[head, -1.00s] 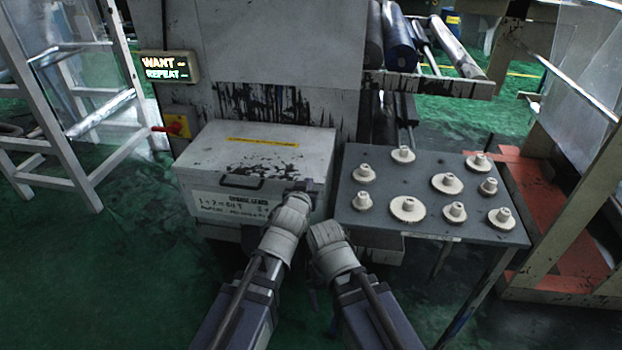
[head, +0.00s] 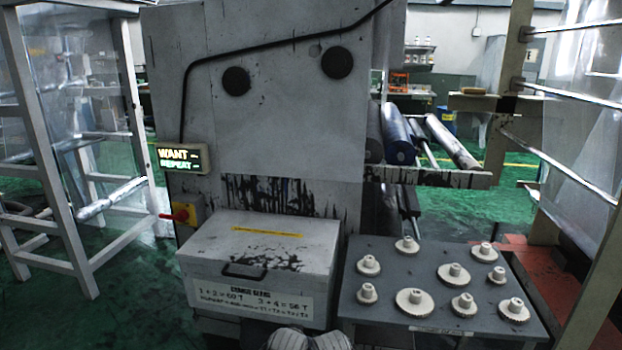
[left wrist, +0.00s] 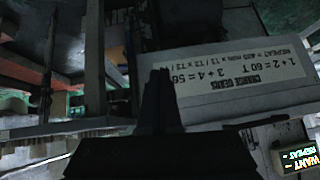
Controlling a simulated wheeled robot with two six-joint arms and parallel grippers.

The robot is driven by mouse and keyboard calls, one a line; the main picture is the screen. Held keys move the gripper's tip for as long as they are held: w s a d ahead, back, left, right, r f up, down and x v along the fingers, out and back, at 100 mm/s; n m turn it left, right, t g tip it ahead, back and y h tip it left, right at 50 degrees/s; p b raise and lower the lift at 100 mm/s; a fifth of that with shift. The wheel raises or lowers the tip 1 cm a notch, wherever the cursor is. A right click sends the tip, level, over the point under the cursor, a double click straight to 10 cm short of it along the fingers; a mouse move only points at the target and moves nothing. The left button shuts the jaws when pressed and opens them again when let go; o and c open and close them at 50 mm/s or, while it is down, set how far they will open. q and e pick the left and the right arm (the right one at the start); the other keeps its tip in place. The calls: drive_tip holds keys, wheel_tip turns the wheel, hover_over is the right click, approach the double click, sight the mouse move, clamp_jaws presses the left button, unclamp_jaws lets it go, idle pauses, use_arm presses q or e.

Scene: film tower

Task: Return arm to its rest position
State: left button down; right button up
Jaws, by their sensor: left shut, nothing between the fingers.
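My left gripper (left wrist: 160,75) shows in the left wrist view as dark fingers closed together, with nothing between them. Behind it is the labelled front of a pale metal box (left wrist: 235,85). In the head view that box (head: 262,258) has its lid down, with a handle and a gear label on the front. Only the pale wrapped parts of my two arms show at the bottom edge of the head view, side by side below the box. Both grippers are hidden or out of frame there.
A grey table (head: 390,275) with several pale gears stands right of the box. A lit WANT/REPEAT sign (head: 183,158) and a red-handled switch (head: 182,214) are on the left of the machine (head: 270,120). A white frame (head: 70,215) stands at far left. Green floor (head: 130,300) is open at left.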

use_arm(q)
drive_tip(key=s+a+f+g+y, duration=0.1)
drive_tip(key=s+f+g, duration=0.15)
drive_tip(key=s, duration=0.25)
drive_tip(key=s+a+f+m+g, duration=0.1)
drive_tip(key=s+g, duration=0.3)
drive_tip(key=s, duration=0.2)
drive_tip(key=s+a+f+g+y, duration=0.1)
drive_tip(key=s+f+g, duration=0.15)
drive_tip(key=s, duration=0.25)
wheel_tip(320, 180, up, 18)
drive_tip(key=p, duration=1.7)
drive_tip(key=shift+d+p, duration=0.25)
drive_tip(key=shift+p, duration=0.05)
drive_tip(key=shift+f, duration=0.15)
